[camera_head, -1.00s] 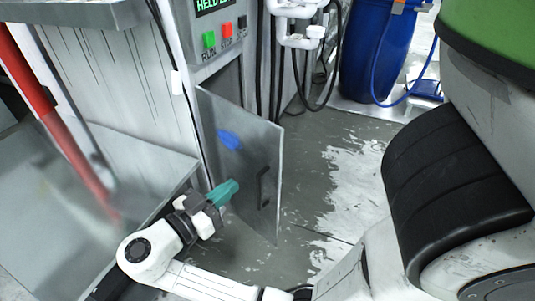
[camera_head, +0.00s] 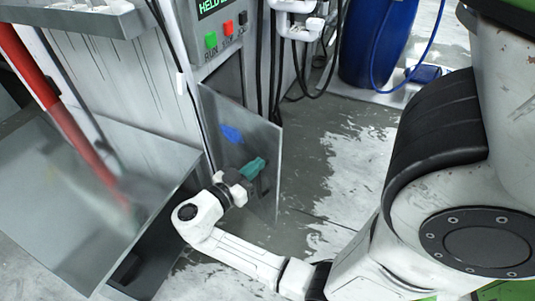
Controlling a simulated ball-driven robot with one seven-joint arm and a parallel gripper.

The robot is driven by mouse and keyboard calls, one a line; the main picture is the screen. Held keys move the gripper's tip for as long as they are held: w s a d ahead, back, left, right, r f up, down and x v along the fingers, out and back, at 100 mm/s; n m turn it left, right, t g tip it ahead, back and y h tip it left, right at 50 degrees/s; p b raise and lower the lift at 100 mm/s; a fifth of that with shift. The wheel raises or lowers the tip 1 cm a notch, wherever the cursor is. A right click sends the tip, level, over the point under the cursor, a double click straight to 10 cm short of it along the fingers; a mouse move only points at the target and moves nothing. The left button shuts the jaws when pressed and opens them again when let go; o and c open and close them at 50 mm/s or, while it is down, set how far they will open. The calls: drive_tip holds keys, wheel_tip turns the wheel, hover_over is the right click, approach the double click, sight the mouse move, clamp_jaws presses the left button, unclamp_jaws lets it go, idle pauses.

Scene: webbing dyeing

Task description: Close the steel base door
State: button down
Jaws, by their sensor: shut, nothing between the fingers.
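The steel base door (camera_head: 236,128) stands open, swung out from the machine's base on its left-hand hinge side. It is a grey panel with a blue mark (camera_head: 231,134) on its face. My gripper (camera_head: 254,168), with teal fingers, is shut and empty in front of this face, low and near the middle. The fingertips overlap the area of the door's dark handle, which is mostly hidden behind them. I cannot tell whether they touch the door.
Above the door is a control panel with green (camera_head: 211,40) and red (camera_head: 228,28) buttons. A grey metal surface (camera_head: 95,185) and a red pole (camera_head: 75,135) are at left. A blue barrel (camera_head: 377,40) stands at the back. The floor (camera_head: 330,165) right of the door is clear.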

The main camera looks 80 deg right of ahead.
sight(275, 150)
drive_tip(key=shift+x, duration=2.6)
drive_tip(key=shift+a, duration=0.1)
